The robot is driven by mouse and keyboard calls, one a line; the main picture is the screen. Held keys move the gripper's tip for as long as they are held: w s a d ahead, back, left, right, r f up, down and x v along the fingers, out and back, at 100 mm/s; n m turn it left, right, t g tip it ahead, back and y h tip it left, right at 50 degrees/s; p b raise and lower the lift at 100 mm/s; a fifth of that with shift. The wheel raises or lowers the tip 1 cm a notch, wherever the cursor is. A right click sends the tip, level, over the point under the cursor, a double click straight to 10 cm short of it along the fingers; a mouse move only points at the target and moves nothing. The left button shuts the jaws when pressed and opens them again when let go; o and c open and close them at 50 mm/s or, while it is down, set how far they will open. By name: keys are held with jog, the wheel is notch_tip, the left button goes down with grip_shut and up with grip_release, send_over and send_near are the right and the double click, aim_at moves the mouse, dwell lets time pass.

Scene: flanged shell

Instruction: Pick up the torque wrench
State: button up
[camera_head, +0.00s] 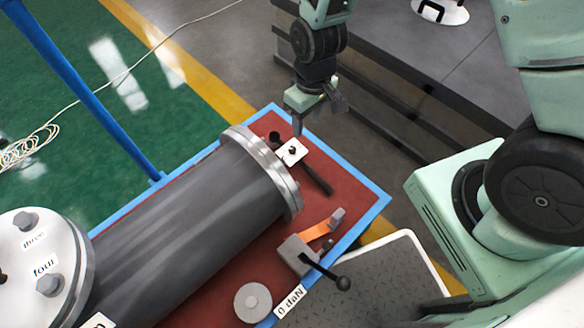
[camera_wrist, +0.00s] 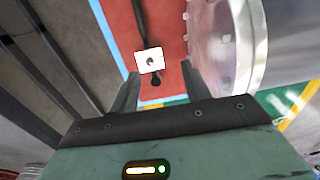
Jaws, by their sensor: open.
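What looks like the torque wrench (camera_head: 318,180) is a dark bar with a white square tag (camera_head: 292,152) bearing a black mark. It lies on the red table top beside the far flange of the grey shell. In the wrist view the wrench (camera_wrist: 139,22) runs up from the tag, with a round dark end below it. My gripper (camera_head: 316,112) is open and empty, just above and behind the tagged end. In the wrist view its fingers (camera_wrist: 158,88) stand apart on either side of the wrench's round end. I cannot tell the exact height gap.
The big grey flanged shell (camera_head: 190,230) lies close left of the wrench. A grey clamp-like device (camera_head: 298,254) with an orange strip and a black-knobbed lever stands nearer. A round disc (camera_head: 253,302) lies by the front edge. A dark bench (camera_head: 430,75) stands behind.

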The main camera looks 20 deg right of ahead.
jog(key=b, duration=0.3)
send_over(313, 172)
notch_tip(313, 172, down, 10)
jog(key=shift+h, duration=0.3)
jog(key=f+b, duration=0.1)
jog(key=f, duration=0.3)
jog(key=f+b, duration=0.2)
jog(key=f, duration=0.2)
jog(key=f+b, duration=0.2)
jog(key=f, duration=0.2)
jog(key=shift+w+a, duration=0.1)
jog(key=shift+w, duration=0.15)
jog(key=f+b, duration=0.2)
jog(key=f, duration=0.1)
jog(key=f+b, duration=0.1)
jog(key=f, duration=0.1)
jog(key=shift+s+f+b, duration=0.15)
jog(key=shift+s+b, duration=0.15)
jog(key=shift+s, duration=0.05)
jog(key=shift+w, duration=0.1)
grip_shut()
